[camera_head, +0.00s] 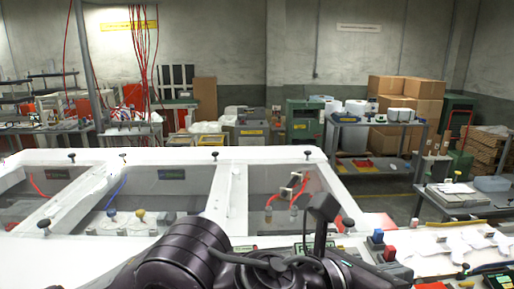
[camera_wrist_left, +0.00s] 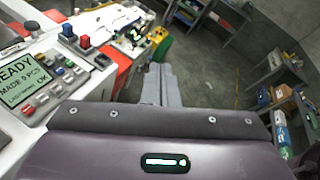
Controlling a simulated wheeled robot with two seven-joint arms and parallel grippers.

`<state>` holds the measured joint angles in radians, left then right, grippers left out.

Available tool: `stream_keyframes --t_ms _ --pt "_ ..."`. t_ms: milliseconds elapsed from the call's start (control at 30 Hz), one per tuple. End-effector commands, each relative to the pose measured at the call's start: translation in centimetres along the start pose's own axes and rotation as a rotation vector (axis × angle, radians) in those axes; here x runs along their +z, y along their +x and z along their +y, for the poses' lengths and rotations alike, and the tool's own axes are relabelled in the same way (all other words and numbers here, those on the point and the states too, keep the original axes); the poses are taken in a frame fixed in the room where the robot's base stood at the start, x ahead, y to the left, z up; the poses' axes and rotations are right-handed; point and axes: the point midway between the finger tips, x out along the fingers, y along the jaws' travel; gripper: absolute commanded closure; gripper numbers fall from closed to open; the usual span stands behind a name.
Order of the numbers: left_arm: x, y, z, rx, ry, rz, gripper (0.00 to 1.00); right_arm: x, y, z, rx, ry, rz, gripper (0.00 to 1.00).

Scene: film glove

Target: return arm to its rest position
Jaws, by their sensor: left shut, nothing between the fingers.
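My left arm (camera_head: 195,255), dark purple and black, crosses the bottom of the head view from the left and reaches to the right, in front of the white machine. Its fingers are not clear in that view. In the left wrist view, my left gripper (camera_wrist_left: 161,84) shows two grey fingers side by side, shut and empty. The fingers point out over the grey floor, beside the machine's right end. My right arm and gripper are not seen.
The white machine (camera_head: 228,190) with clear windows fills the middle. A control panel screen (camera_wrist_left: 22,84) reading READY lies left of the fingers, near a blue button (camera_wrist_left: 68,32). White gloves (camera_head: 440,245) lie at right. A shelf table (camera_head: 375,168) stands behind.

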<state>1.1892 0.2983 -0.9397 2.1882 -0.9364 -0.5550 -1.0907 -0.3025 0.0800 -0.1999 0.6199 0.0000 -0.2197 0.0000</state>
Motion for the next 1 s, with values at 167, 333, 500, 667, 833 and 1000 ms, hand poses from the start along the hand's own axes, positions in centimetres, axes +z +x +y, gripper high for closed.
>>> stream_keyframes --t_ms 167,333,500,667,833,1000 --pt "1.6 -1.1 3.0 0.016 -0.564 -0.206 1.00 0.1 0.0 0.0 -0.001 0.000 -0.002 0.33" --pt "0.7 -3.4 9.1 0.097 -1.114 -0.392 1.00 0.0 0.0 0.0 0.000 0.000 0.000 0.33" --pt "-4.2 -6.7 16.5 0.245 -1.664 -0.584 1.00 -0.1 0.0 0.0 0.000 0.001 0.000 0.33" --pt "-12.6 -11.0 22.2 0.456 -2.155 -0.796 1.00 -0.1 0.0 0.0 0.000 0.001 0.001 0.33" --pt "-22.6 -16.1 24.8 0.728 -2.557 -1.048 1.00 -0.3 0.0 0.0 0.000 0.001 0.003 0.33" --pt "-29.5 -20.1 24.5 -0.926 2.694 1.222 1.00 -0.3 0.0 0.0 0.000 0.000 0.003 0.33"
